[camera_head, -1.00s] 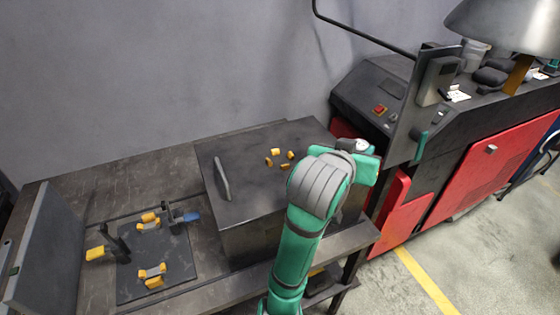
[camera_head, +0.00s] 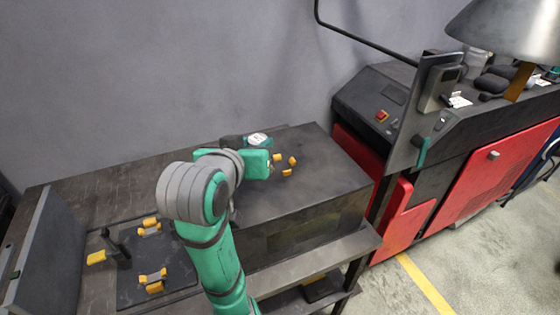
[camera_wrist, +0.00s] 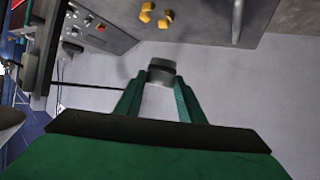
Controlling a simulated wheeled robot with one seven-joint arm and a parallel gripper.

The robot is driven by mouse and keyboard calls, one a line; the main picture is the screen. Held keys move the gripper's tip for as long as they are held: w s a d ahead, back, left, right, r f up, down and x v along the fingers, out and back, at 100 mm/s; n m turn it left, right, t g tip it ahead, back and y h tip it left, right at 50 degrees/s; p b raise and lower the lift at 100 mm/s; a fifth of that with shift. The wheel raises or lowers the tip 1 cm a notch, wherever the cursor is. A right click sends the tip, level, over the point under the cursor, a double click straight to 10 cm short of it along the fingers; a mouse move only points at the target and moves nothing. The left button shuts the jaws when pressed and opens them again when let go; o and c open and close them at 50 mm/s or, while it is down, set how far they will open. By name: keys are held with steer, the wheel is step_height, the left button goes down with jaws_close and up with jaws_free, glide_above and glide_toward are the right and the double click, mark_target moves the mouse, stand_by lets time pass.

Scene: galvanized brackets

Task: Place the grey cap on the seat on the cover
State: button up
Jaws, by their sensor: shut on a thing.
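The grey cap (camera_wrist: 162,66) is a small short cylinder held between the fingertips of my gripper (camera_wrist: 160,83) in the wrist view. The cover (camera_head: 325,180) is the dark top of a box on the bench. Several small yellow blocks (camera_head: 287,172) on it stand around a spot that looks like the seat. In the wrist view the cover (camera_wrist: 205,20) lies at the top edge, with yellow blocks (camera_wrist: 147,12) and a handle (camera_wrist: 237,20). The cap is apart from the cover.
A dark mat (camera_head: 130,285) with yellow brackets (camera_head: 152,280) and a yellow-handled tool (camera_head: 97,258) lies left on the bench. A grey upright panel (camera_head: 45,245) stands at the left. A red and black machine (camera_head: 385,105) stands close on the right.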

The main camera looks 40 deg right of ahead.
steer(key=w+d+f, duration=0.1)
steer(key=d+f, duration=0.1)
steer(key=w+d+f, duration=0.1)
steer(key=d+f, duration=0.1)
steer(key=d, duration=0.1)
steer(key=d+f, duration=0.2)
steer(key=d, duration=0.1)
steer(key=shift+w+f, duration=0.25)
steer(key=shift+w, duration=0.15)
steer(key=shift+w+d+f, duration=0.2)
steer(key=shift+d+f, duration=0.25)
steer(key=shift+f, duration=0.1)
steer(key=shift+w+d+f, duration=0.1)
steer(key=shift+d+f, duration=0.05)
steer(key=shift+f, duration=0.8)
steer(key=shift+d+f, duration=0.1)
steer(key=shift+f, duration=0.8)
steer(key=shift+f, duration=0.1)
steer(key=o, duration=1.1)
